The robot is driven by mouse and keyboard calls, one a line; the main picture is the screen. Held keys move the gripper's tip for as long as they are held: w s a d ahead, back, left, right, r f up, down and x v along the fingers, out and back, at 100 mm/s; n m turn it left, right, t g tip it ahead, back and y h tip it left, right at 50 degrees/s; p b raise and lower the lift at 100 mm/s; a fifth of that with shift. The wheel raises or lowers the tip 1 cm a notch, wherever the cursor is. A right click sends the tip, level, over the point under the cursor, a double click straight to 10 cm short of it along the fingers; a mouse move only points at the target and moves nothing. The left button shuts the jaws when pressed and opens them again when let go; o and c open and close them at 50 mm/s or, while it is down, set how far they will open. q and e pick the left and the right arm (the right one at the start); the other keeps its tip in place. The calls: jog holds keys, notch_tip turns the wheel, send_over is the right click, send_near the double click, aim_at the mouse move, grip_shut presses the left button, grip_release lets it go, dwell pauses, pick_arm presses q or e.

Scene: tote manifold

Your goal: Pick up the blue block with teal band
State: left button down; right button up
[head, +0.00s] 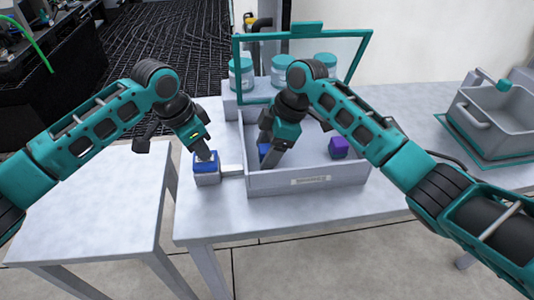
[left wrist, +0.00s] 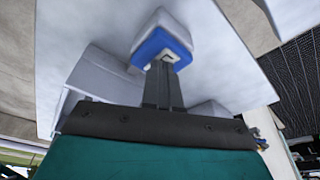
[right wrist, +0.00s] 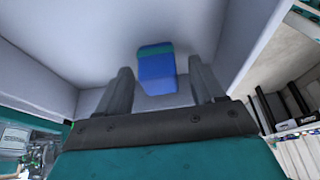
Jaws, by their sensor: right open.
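The blue block with a teal band (right wrist: 157,72) lies on the grey tote floor, between and beyond my right gripper's fingers in the right wrist view. In the head view the block (head: 264,151) is partly hidden behind my right gripper (head: 272,155). My right gripper (right wrist: 160,90) is open inside the tote (head: 310,183), with a finger on each side of the block and no visible grip. My left gripper (head: 208,157) is shut, its fingertips at the blue top of a small grey box (head: 207,179); the box also shows in the left wrist view (left wrist: 162,42).
A purple block (head: 338,147) lies at the tote's right side. A teal-framed clear lid (head: 350,65) stands raised behind the tote, with teal-lidded jars (head: 282,70) beyond. A grey bin (head: 490,118) stands at right. The left table (head: 80,200) is bare.

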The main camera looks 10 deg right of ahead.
aim_at(267, 148)
pick_arm(q)
jog(key=shift+f, duration=0.1)
pick_arm(e)
jog(key=shift+c, duration=0.5)
jog(key=c, duration=1)
jog(key=shift+o, duration=0.2)
notch_tip(267, 148, up, 13)
jog(key=s, duration=0.9)
jog(key=shift+s, duration=0.1)
pick_arm(q)
jog(key=w+d+v, duration=0.1)
jog(key=d+v, duration=0.1)
jog(key=v, duration=0.8)
jog(key=shift+r, duration=0.25)
pick_arm(e)
jog(key=s, duration=0.5)
dwell(0.8)
